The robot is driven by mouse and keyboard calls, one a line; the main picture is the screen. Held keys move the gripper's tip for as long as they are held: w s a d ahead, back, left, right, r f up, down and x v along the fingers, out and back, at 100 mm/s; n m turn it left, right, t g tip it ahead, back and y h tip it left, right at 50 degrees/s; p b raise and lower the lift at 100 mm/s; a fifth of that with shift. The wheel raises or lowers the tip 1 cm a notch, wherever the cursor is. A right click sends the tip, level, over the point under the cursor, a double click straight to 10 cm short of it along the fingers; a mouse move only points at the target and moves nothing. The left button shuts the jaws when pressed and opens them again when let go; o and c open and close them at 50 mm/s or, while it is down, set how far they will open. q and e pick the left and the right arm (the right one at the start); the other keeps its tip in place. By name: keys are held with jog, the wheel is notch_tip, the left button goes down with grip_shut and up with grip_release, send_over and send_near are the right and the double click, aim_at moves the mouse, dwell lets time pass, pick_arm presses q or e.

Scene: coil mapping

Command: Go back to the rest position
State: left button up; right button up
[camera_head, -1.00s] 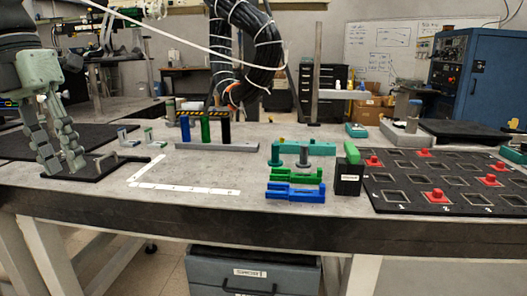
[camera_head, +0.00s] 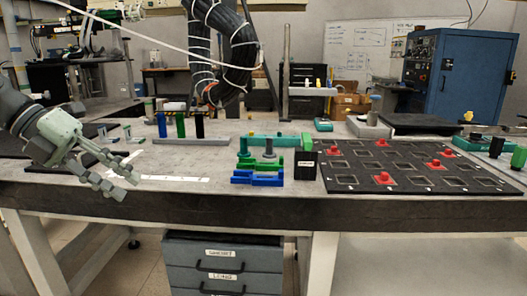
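My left gripper (camera_head: 128,184) is at the left of the camera_head view, above the front left edge of the table (camera_head: 240,205). Its grey-green fingers are apart, with nothing between them, and point down to the right. It is clear of the blue, green and black cylinders (camera_head: 181,126), which stand on a grey bar farther back. My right gripper does not show.
Blue and green fixtures (camera_head: 256,178) and a small black box (camera_head: 305,165) stand mid-table. A black board (camera_head: 405,184) with square recesses and red pieces lies at the right. A drawer cabinet (camera_head: 222,262) is under the table. White L-shaped tape marks a bare area.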

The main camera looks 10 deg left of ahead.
pick_arm(q)
jog(key=w+f+n+t+h, duration=0.2)
jog(key=w+f+n+t, duration=0.6)
jog(key=w+n+t, duration=0.2)
jog(key=s+a+f+n+t+y, duration=0.1)
jog(key=a+f+n+y, duration=0.2)
jog(key=f+n+y, duration=0.35)
jog(key=s+a+f+n+t+y, duration=0.15)
jog(key=f+n+y, duration=0.25)
jog(key=f+n, duration=0.45)
jog(key=s+d+f+n+g+y+p, duration=0.1)
jog(key=s+f+n+g, duration=0.15)
jog(key=s+f, duration=0.4)
jog(key=s+d+f+n+g+y, duration=0.15)
jog(key=s+f+g, duration=0.25)
jog(key=f, duration=0.6)
jog(key=s+d+f+n+g+h, duration=0.1)
jog(key=s+d+f+n+g, duration=0.2)
jog(key=s+d+f+g, duration=0.4)
jog(key=s+d+f, duration=0.3)
jog(key=s, duration=0.5)
jog(key=shift+h, duration=0.3)
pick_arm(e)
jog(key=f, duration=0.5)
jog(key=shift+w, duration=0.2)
pick_arm(q)
jog(key=shift+f, duration=0.1)
